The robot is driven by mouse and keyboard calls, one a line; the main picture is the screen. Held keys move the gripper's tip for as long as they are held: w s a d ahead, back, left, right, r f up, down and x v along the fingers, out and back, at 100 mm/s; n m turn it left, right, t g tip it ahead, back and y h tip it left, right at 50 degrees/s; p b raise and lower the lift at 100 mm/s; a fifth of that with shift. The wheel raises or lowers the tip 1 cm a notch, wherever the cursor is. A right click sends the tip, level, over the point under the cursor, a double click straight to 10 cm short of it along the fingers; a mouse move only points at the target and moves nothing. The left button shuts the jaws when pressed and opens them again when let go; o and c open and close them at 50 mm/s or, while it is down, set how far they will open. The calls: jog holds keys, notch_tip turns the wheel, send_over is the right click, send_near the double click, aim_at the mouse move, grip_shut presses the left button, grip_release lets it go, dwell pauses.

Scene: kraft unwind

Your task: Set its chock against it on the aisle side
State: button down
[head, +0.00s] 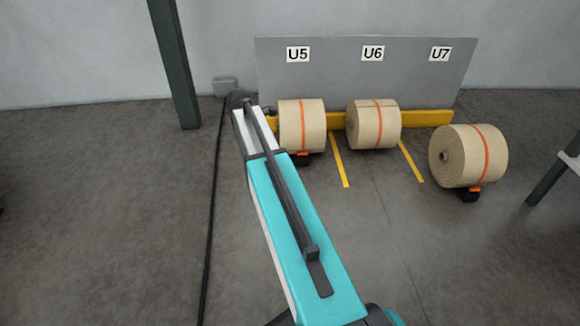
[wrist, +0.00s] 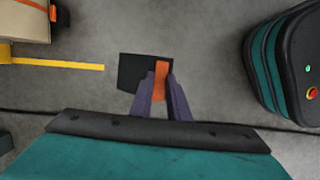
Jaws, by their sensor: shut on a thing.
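My gripper (wrist: 161,82) is shut on the orange handle of a black chock (wrist: 135,72), above or at the bare floor; I cannot tell the height. The gripper and this chock are hidden behind my arm in the head view. The kraft roll under U6 (head: 372,126) has an orange band, and no chock shows at its front. The roll under U5 (head: 302,126) has a black and orange chock (head: 303,158) at its front. The roll under U7 (head: 468,156) sits farther forward with a chock (head: 469,194) at its front.
A yellow rail (head: 430,119) runs behind the rolls, below a grey sign panel (head: 330,72). Yellow floor lines (head: 340,160) separate the bays. A dark post (head: 176,65) and a black floor cable (head: 212,220) are at left. The floor in front of the rolls is clear.

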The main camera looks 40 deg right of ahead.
jog(key=a+r, duration=0.8)
jog(key=a, duration=0.5)
jog(key=a+r, duration=0.8)
jog(key=a, duration=0.5)
jog(key=shift+a+r, duration=0.15)
jog(key=shift+r, duration=0.05)
jog(key=shift+a, duration=0.1)
